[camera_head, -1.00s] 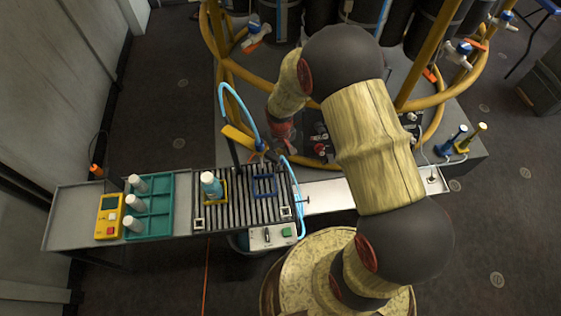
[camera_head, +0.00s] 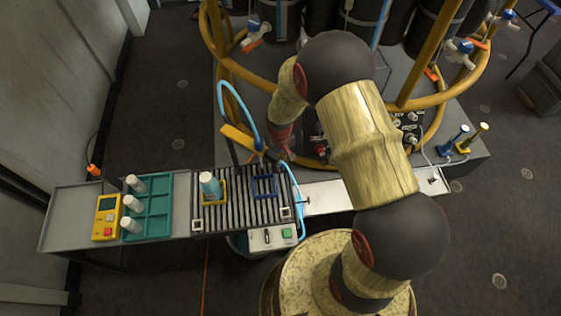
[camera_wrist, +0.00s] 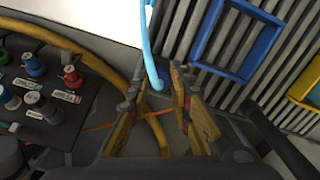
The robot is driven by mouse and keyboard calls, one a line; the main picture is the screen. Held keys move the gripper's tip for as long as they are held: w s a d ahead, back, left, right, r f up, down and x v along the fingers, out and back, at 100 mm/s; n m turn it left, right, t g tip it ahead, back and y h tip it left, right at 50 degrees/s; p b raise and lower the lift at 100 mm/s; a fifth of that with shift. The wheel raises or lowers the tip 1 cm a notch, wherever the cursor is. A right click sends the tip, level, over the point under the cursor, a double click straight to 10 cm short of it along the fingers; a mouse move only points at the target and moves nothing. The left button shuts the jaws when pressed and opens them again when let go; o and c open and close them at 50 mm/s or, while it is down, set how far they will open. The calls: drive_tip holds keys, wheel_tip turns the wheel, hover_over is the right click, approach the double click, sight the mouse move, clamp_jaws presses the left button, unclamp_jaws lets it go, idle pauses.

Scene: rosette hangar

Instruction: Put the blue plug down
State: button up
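A blue plug-like piece (camera_head: 453,138) stands at the right end of the grey plinth, beside a yellow one (camera_head: 472,138). In the wrist view a smaller blue plug or knob (camera_wrist: 33,65) sits on a labelled dark panel, beside a red one (camera_wrist: 72,76). I cannot tell which is the task's blue plug. My gripper (camera_wrist: 158,112) has its fingers apart, with the floor and a yellow rail visible between them. In the head view my gripper (camera_head: 268,153) is small and partly hidden, near the panel's left side and the slatted bench.
A light blue hose (camera_wrist: 149,45) runs down close to my fingertips. A teal rack (camera_head: 158,220) stands left. Yellow rails circle the plinth.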

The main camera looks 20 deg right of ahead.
drive_tip(key=o, duration=0.4)
drive_tip(key=shift+r, duration=0.1)
drive_tip(key=s+r+t+p, duration=0.1)
drive_tip(key=s+r+p, duration=0.1)
drive_tip(key=r, duration=1.5)
drive_tip(key=s+r+t+p, duration=0.2)
drive_tip(key=s+r+p, duration=0.1)
drive_tip(key=r, duration=1.3)
drive_tip(key=s+r+t, duration=0.1)
drive_tip(key=s+r, duration=0.3)
drive_tip(key=s, duration=0.1)
drive_tip(key=s+r+m, duration=0.1)
drive_tip(key=s+r, duration=0.3)
drive_tip(key=s, duration=0.1)
drive_tip(key=s+r+m+t, duration=0.1)
drive_tip(key=s+r, duration=0.4)
drive_tip(key=shift+s+t, duration=0.25)
drive_tip(key=shift+t, duration=0.05)
